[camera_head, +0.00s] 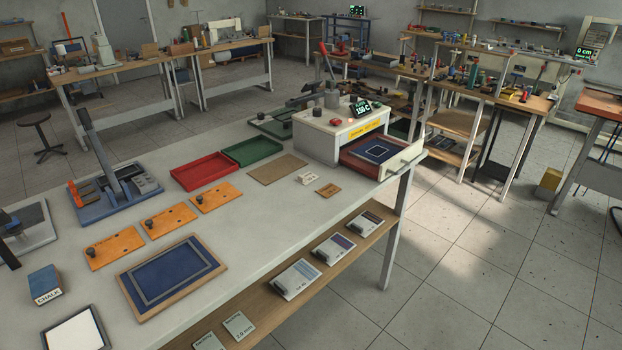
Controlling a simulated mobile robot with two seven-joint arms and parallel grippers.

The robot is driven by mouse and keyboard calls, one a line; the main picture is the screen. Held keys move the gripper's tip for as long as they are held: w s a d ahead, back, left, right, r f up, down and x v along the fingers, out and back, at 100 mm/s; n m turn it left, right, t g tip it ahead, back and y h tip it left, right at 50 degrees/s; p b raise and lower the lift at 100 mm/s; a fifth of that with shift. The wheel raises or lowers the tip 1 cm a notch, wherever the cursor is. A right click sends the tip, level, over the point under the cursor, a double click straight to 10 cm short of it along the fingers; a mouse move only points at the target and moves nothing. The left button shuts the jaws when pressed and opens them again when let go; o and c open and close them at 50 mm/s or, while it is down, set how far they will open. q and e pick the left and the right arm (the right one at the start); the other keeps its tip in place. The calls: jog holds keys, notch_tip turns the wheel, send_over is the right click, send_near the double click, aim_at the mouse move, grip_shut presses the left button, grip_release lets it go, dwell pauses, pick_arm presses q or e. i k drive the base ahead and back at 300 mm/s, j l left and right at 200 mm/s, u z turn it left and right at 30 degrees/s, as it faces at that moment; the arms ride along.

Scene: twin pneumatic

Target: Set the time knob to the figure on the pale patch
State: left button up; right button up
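A white press-like machine (318,142) stands at the far right end of the grey bench. On its top are a dark round knob (317,111), a small red button (336,121) and a tilted display (361,107) with pale green figures, perhaps 150 C. I cannot tell which control is the time knob. A small white block (307,178) with faint marks and a small tan tag (329,190) lie in front of the machine; their print is too small to read. I cannot tell which thing is the pale patch. Neither of my grippers shows.
The machine's tray (403,162) is out at the right, holding a blue framed panel. Red (203,171) and green (252,151) trays, orange plates (114,247), a blue board (170,276) and a blue lever device (112,199) occupy the bench. Cards lie on the lower shelf (262,316).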

aim_at(317, 111)
jog(key=u, duration=0.45)
jog(key=i+l+u, duration=0.1)
jog(key=l+u, duration=0.6)
jog(key=u, duration=0.25)
jog(key=l+u, duration=0.4)
jog(key=l, duration=1)
jog(key=k+l+u, duration=0.1)
jog(key=l, duration=0.35)
jog(key=k+l+u, duration=0.1)
jog(key=l, duration=0.4)
jog(key=k+l, duration=0.15)
jog(key=l, duration=0.3)
